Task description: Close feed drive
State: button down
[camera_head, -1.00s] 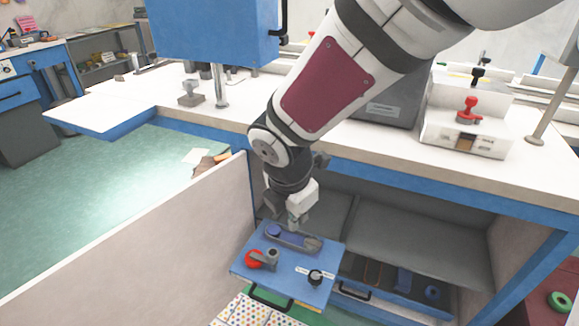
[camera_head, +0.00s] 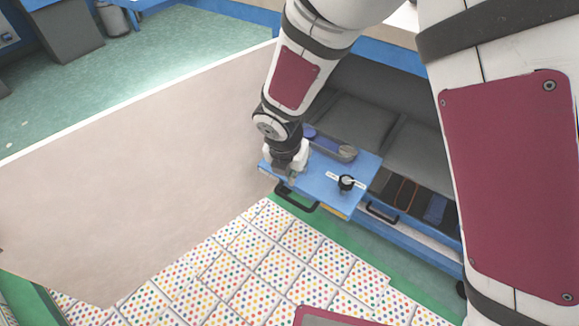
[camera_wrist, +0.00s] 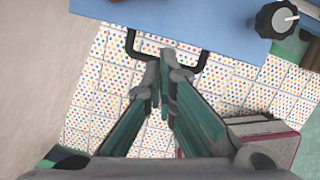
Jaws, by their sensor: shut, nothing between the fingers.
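The blue drawer-like feed drive unit (camera_head: 322,172) stands pulled out under the table. Its top carries a black knob with a white pointer (camera_head: 346,184) and a grey tray (camera_head: 330,147) with a blue round piece. A black bar handle (camera_head: 297,202) is on its front. My gripper (camera_head: 288,180) is shut and empty at the front left part of the unit. In the wrist view, my gripper (camera_wrist: 158,72) overlaps the middle of the handle (camera_wrist: 203,62); I cannot tell whether they touch. The red knob is not visible now.
A second blue drawer with dark contents and a black handle (camera_head: 382,214) stands at the right. A large beige panel (camera_head: 140,165) rises at the left. Dotted floor tiles (camera_head: 270,265) lie clear in front. A box (camera_wrist: 265,140) shows at the wrist view's lower right.

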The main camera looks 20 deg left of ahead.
jog(key=w, duration=0.2)
jog(key=w+f+b, duration=0.1)
jog(key=w, duration=0.1)
jog(key=shift+w+d+f, duration=0.1)
jog(key=shift+w+d, duration=0.1)
